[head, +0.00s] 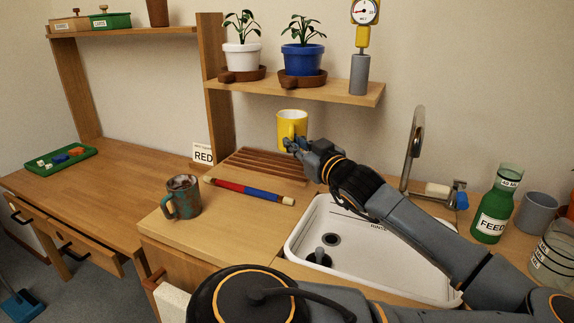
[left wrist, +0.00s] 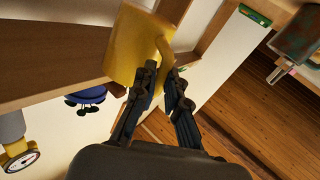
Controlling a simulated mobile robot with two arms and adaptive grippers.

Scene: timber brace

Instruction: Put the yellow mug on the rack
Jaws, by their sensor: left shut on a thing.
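The yellow mug (head: 291,124) is held upright in the air above the slatted wooden rack (head: 262,166), below the wall shelf. My left gripper (head: 295,145) is shut on the mug, at its handle side. In the left wrist view, the fingers of my left gripper (left wrist: 163,82) close at the handle of the yellow mug (left wrist: 130,55), and the brown slats of the rack (left wrist: 235,95) show to the right. The rack top looks empty, though my gripper and arm hide its right end. My right gripper is not in view.
A speckled teal mug (head: 183,197) and a red-blue rod (head: 250,191) lie in front of the rack. A RED card (head: 203,154) stands left of it. The shelf (head: 300,91) with potted plants is above. The sink (head: 365,250) is to the right.

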